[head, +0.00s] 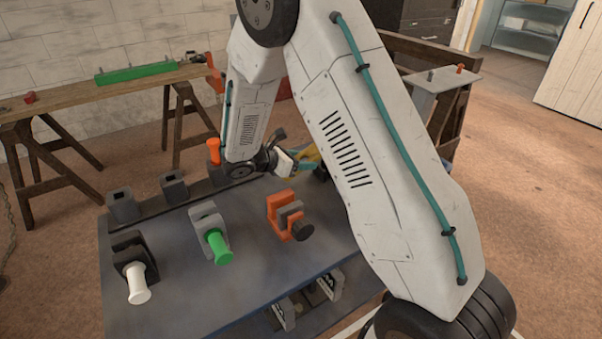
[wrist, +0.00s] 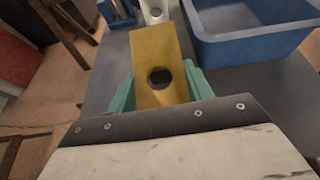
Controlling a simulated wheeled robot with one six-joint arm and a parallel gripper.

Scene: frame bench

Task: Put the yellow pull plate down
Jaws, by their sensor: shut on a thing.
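The yellow pull plate (wrist: 157,48) is a flat piece with a round dark hole, seen in the wrist view between the teal fingers of my gripper (wrist: 160,90). My gripper is shut on it. In the head view my gripper (head: 304,164) is over the far right part of the blue-grey bench (head: 190,290), and only a bit of yellow shows by its fingers. My arm hides part of the bench there. I cannot tell whether the plate touches anything beneath it.
A blue bin (wrist: 258,38) stands beyond the plate at the right in the wrist view. On the bench are a black block with a white handle (head: 137,284), a grey one with a green handle (head: 219,248) and an orange clamp (head: 276,215). Bare bench lies between them.

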